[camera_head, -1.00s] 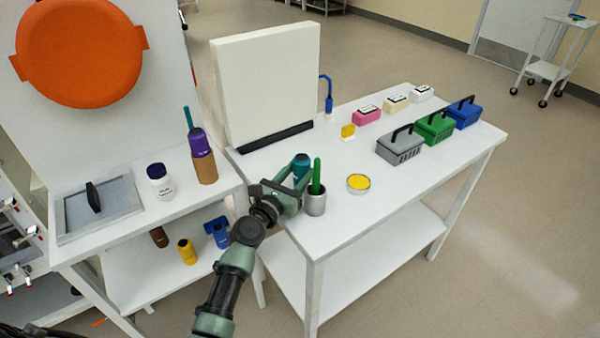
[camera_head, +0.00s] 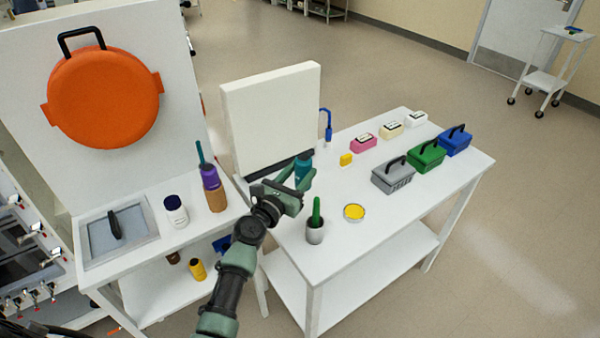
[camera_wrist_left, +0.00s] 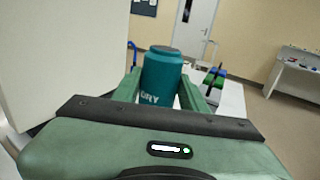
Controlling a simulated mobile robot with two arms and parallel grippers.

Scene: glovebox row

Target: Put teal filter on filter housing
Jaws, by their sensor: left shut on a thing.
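The teal filter (camera_head: 304,163) is a teal cylinder with a dark top. My left gripper (camera_head: 296,183) is shut around it and holds it upright near the front left of the right-hand table. In the left wrist view the filter (camera_wrist_left: 162,82) stands between the two green fingers (camera_wrist_left: 160,90), with white lettering on its side. The gripper hides its lower part, so I cannot tell its height above the table. I cannot tell for sure which thing is the filter housing; a brown cylinder with a purple part on it (camera_head: 215,198) stands on the left bench. My right gripper is out of view.
A grey cup with a green stick (camera_head: 314,233) and a yellow dish (camera_head: 354,212) stand near the gripper. A tall white panel (camera_head: 272,112) rises behind it. Grey, green and blue baskets (camera_head: 426,157) stand to the right.

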